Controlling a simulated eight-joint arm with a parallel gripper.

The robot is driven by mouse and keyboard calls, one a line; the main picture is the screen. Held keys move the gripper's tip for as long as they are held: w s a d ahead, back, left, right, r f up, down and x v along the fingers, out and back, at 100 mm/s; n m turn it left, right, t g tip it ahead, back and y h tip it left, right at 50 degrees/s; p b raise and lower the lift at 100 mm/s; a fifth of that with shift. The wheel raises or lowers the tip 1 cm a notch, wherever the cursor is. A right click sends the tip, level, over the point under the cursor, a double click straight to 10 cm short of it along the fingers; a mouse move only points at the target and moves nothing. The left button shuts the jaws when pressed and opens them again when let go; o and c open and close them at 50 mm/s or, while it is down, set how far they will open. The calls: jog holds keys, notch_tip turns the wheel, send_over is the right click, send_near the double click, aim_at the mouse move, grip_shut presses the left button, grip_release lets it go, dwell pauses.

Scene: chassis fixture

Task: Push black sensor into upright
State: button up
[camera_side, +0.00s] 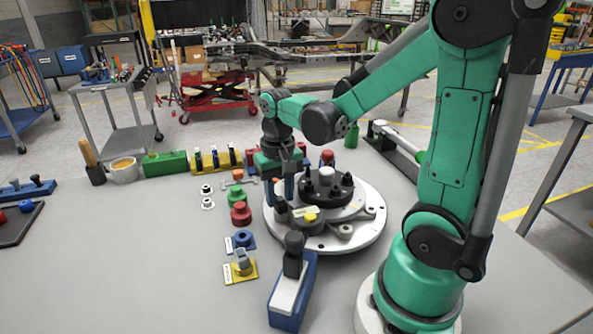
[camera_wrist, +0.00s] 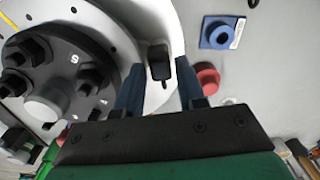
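My gripper (camera_side: 284,188) points down at the left rim of the round fixture in the side view. In the wrist view its two blue fingers (camera_wrist: 160,85) stand apart. A small black block, likely the black sensor (camera_wrist: 159,62), shows between and just beyond the fingertips, with gaps visible on both sides. It also shows in the side view (camera_side: 281,207), just below the fingers. The grey upright (camera_side: 345,213) lies on the white round plate (camera_side: 362,233) beside the black hub (camera_side: 327,187). I cannot tell how deep the sensor sits or whether it touches the upright.
A yellow knob (camera_side: 310,217) stands beside the sensor. Red (camera_side: 240,214), green (camera_side: 236,196) and blue (camera_side: 243,239) parts stand left of the plate. A blue block with a black handle (camera_side: 293,290) stands in front. The table's left front is clear.

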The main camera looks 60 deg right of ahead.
aim_at(280, 198)
jog(key=shift+r, duration=1.5)
jog(key=o, duration=0.6)
jog(key=shift+c, duration=0.2)
jog(key=shift+r, duration=2.25)
jog(key=a+f+n+t, duration=0.1)
jog(key=a+n+t, duration=0.6)
jog(key=a, duration=0.2)
